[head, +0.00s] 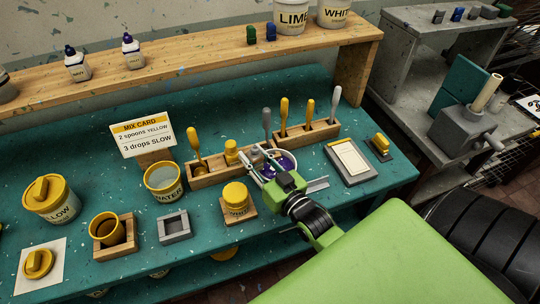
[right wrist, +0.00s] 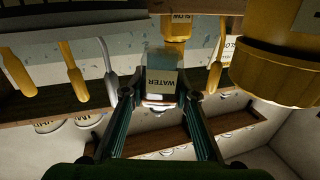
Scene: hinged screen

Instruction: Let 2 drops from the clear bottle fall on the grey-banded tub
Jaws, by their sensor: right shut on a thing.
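My right gripper (head: 268,170) is over the back right of the teal bench. In the right wrist view my right gripper (right wrist: 160,97) is shut on the clear bottle (right wrist: 162,60), whose label reads WATER. In the head view the bottle is mostly hidden by the gripper, and I cannot tell its tilt. A pale round tub (head: 292,157) with purple contents stands just behind the gripper, partly covered by it. I cannot make out a grey band on it. No falling drop shows. My left gripper is not in view.
A wooden rack (head: 208,178) with upright tools stands close by. A yellow-lidded jar (head: 236,194), a WATER tub (head: 164,180) and a grey square frame (head: 174,226) stand in front and left. A framed tray (head: 349,161) lies to the right. A mix card (head: 142,134) stands at the back.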

